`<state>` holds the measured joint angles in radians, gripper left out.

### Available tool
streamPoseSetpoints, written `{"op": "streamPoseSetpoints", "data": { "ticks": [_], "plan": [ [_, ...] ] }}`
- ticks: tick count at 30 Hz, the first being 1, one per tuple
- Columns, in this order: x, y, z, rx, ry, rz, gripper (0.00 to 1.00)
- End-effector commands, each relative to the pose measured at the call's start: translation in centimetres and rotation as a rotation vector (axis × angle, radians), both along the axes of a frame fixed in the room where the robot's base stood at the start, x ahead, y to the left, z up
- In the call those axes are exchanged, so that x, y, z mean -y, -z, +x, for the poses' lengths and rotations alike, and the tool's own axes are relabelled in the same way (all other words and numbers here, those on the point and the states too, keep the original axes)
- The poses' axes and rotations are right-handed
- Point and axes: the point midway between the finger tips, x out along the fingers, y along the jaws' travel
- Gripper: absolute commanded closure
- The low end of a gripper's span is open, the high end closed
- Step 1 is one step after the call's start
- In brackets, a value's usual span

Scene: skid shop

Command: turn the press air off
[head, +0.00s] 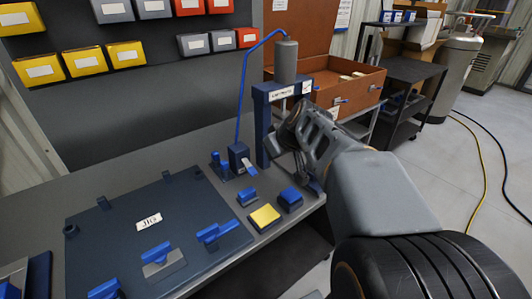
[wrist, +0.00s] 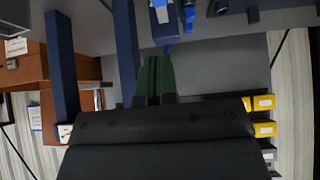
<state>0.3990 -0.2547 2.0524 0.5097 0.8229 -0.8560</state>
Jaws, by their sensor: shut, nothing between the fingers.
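The press (head: 286,62) has a grey cylinder on a labelled blue frame at the right of the bench. A blue hose (head: 238,115) runs from its top down to a dark blue valve block (head: 238,155). A small lever (head: 250,168) with a light face slants down from the block's front right. In the wrist view, a blue and white part (wrist: 160,12), seemingly this valve, is cut by the top edge. My gripper (wrist: 155,60) is shut and empty, apart from that part, beside the blue press post. In the head view my wrist hides the fingertips.
The blue press posts (wrist: 125,50) stand close beside my fingers. A jig plate (head: 120,225) with blue clamps fills the bench's left. A yellow-topped block (head: 264,217) and blue-topped blocks (head: 290,199) sit at the front edge. A brown open toolbox (head: 345,85) stands behind.

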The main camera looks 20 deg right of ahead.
Motion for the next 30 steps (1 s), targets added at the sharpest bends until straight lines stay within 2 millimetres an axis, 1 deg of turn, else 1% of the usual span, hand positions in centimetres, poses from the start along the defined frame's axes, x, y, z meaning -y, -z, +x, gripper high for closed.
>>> {"op": "streamPoseSetpoints", "data": {
  "ticks": [3, 7, 26, 29, 30],
  "plan": [
    [0.3, -0.6, -0.8, 0.001, 0.003, -0.001, 1.0],
    [0.3, -0.9, -1.2, -0.001, 0.002, 0.0, 1.0],
    [0.3, -0.9, -1.2, -0.004, 0.022, 0.016, 1.0],
    [0.5, -0.5, -1.5, -0.035, 0.098, 0.064, 1.0],
    [0.6, 0.5, -2.0, -0.071, 0.144, 0.086, 1.0]
  ]
}}
